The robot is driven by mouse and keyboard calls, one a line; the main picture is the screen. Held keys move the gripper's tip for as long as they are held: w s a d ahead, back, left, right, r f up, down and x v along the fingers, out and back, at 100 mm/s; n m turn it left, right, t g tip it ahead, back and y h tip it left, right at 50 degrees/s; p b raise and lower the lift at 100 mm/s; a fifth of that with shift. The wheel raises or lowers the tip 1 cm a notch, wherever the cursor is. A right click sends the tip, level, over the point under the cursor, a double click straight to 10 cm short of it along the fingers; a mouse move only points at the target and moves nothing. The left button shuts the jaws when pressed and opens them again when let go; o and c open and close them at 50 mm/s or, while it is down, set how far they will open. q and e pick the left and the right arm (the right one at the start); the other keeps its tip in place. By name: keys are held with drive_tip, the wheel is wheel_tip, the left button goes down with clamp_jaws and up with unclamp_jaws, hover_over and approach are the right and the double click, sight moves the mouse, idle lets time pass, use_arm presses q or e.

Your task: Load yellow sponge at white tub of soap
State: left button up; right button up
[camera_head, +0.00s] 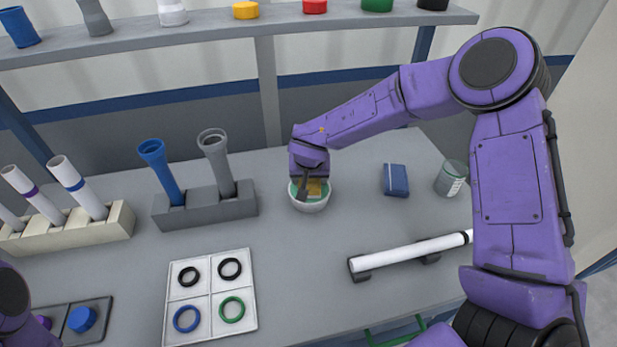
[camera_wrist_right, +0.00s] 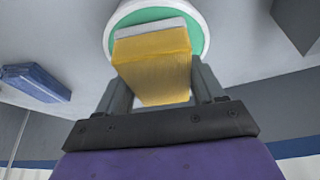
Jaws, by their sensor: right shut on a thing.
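The white tub (camera_head: 311,203) stands on the grey table near the middle, with green soap inside. My right gripper (camera_head: 314,189) reaches down over it and is shut on the yellow sponge (camera_head: 315,187). In the right wrist view the yellow sponge (camera_wrist_right: 155,65) sits between the two fingers, with a pale layer at its far end. That end is over the green soap (camera_wrist_right: 197,20) inside the tub's white rim (camera_wrist_right: 203,8). I cannot tell whether the sponge touches the soap. My left gripper is not in view; only part of my left arm shows at the lower left.
A blue box (camera_head: 396,180) and a clear jar (camera_head: 450,178) stand right of the tub. A white pipe (camera_head: 410,251) lies on supports in front. A grey rack (camera_head: 205,206) holds a blue and a grey pipe at left. A white tray (camera_head: 210,297) holds several rings.

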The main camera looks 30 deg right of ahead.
drive_tip(key=shift+f, duration=0.5)
idle(0.7)
wheel_tip(320, 180, up, 7)
drive_tip(key=p, duration=0.9)
drive_tip(key=shift+r, duration=0.1)
idle(0.6)
